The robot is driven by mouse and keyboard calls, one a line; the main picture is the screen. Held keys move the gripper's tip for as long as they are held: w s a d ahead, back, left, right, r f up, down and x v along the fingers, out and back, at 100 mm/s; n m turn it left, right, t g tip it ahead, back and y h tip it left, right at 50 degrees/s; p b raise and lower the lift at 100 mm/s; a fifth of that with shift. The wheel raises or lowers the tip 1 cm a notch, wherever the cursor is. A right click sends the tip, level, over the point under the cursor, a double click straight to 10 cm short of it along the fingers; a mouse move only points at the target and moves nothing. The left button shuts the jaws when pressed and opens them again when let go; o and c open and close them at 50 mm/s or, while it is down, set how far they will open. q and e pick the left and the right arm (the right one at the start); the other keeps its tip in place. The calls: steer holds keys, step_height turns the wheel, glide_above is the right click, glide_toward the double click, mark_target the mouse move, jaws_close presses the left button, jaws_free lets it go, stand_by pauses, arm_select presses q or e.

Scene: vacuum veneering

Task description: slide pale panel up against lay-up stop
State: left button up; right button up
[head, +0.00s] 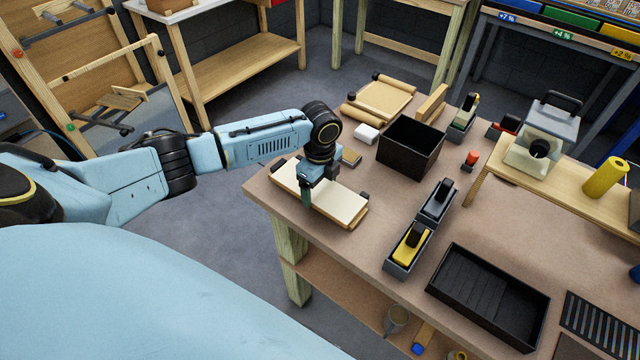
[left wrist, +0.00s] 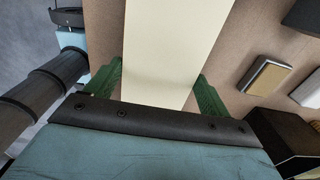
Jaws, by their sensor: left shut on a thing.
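The pale panel (head: 335,200) is a flat cream slab lying lengthwise over a wooden board (head: 357,222) at the table's near left corner. Small dark blocks (head: 364,196) stand at the board's edges; I cannot tell for sure which piece is the lay-up stop. My left gripper (head: 307,193) reaches down over the panel and is shut on it. In the left wrist view the green fingers sit on both sides of the pale panel (left wrist: 175,50), which runs away from the gripper. The gripper hides part of the panel. My right gripper is not in view.
Behind the panel are a small tan-topped block (head: 351,157), a white block (head: 366,133) and a black bin (head: 410,146). Grey and yellow tools in holders (head: 408,249) and a black tray (head: 488,297) stand to the right. The table's left edge is close to the board.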

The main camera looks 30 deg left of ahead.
mark_target(319, 189)
arm_select(q)
steer(key=shift+a, duration=0.2)
steer(key=o, duration=1)
step_height(319, 189, up, 13)
steer(key=shift+r+p, duration=0.2)
steer(key=shift+p, duration=0.1)
